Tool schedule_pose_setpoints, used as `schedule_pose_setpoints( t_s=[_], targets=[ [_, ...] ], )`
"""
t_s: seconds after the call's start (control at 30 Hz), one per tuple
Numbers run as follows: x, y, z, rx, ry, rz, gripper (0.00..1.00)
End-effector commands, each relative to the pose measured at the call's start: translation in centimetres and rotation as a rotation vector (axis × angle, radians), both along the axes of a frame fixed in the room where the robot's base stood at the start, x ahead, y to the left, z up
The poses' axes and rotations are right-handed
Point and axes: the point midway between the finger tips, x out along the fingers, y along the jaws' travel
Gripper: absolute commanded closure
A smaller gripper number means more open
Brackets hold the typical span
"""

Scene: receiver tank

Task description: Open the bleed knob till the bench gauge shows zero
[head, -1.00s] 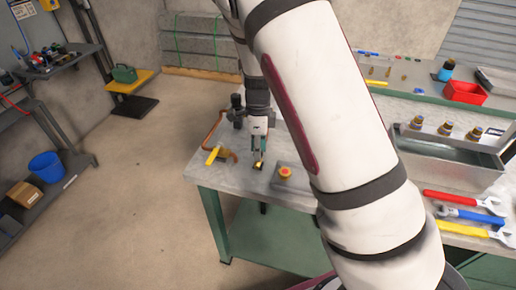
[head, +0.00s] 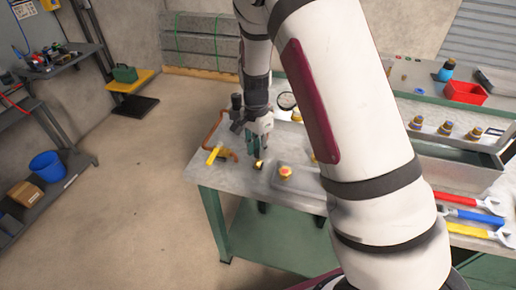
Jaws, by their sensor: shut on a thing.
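The bleed knob (head: 259,164), a small brass-yellow piece, is near the front edge of the bench top. My gripper (head: 259,157) points down and is shut on the knob, with its fingertips around the upper part. The fingers hide much of the knob, so how far it is turned does not show. The bench gauge (head: 287,101), a round white dial with a dark rim, stands behind and to the right of my gripper, partly hidden by my arm. Its needle is too small to read.
A yellow-handled lever on a copper pipe (head: 214,155) is close to the left of my gripper. A red-and-yellow button (head: 285,171) is close to the right. The floor left of the bench is clear.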

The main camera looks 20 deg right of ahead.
Motion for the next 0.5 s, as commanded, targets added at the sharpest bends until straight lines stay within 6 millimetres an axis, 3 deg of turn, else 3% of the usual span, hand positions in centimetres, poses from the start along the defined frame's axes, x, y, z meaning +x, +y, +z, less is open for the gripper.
schedule_pose_setpoints(
  t_s=[0.5],
  targets=[
    [0.01, 0.01, 0.03, 0.001, -0.003, 0.490, 1.00]
  ],
)
